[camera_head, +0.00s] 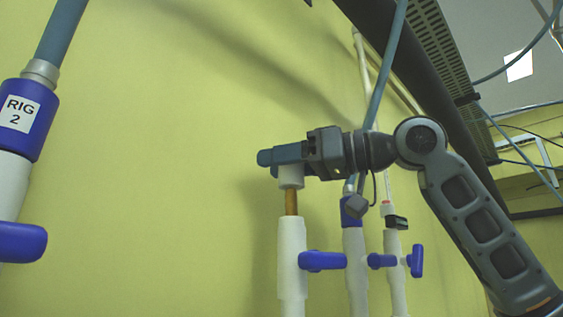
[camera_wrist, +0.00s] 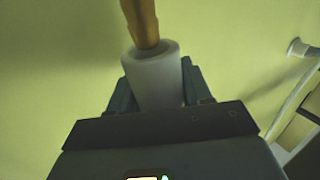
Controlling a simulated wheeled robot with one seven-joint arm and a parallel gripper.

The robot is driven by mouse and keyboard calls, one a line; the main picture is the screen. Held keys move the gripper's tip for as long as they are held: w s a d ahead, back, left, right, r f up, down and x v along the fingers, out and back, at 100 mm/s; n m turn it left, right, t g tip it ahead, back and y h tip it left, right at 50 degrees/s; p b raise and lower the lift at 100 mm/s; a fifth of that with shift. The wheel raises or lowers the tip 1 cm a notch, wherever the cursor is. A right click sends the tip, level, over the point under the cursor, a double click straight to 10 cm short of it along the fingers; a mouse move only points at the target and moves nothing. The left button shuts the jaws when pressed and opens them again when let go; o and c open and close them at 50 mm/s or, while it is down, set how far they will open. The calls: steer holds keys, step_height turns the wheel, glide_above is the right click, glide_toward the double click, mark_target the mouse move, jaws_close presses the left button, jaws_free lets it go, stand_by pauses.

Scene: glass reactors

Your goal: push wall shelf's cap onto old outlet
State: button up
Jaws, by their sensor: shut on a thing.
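My gripper (camera_head: 268,157) is shut on a white cap (camera_head: 291,178), which hangs below the fingers. In the wrist view the cap (camera_wrist: 156,82) sits between the two fingers (camera_wrist: 158,88). A brown, copper-coloured tube (camera_head: 291,203) rises upright from a white pipe (camera_head: 292,255) and meets the cap's lower end. I take this tube to be the old outlet. In the wrist view the tube (camera_wrist: 142,22) runs into the cap's open end; how deep it sits is hidden. A length of tube shows between the cap and the white pipe.
A blue valve handle (camera_head: 323,261) sticks out right of the white pipe. Behind stand a pipe with a blue collar and hose (camera_head: 352,210) and one with a black clip (camera_head: 396,222). A RIG 2 pipe (camera_head: 28,118) is at left. A dark shelf (camera_head: 420,75) hangs upper right.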

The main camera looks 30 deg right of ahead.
mark_target(296, 189)
steer(key=shift+f+b, duration=1.15)
steer(key=shift+f, duration=1.15)
stand_by(0.8)
steer(key=o, duration=1.2)
steer(key=shift+c, duration=0.2)
steer(key=b+v, duration=0.1)
steer(key=v, duration=0.6)
steer(key=shift+s+d, duration=0.25)
steer(key=shift+s, duration=0.05)
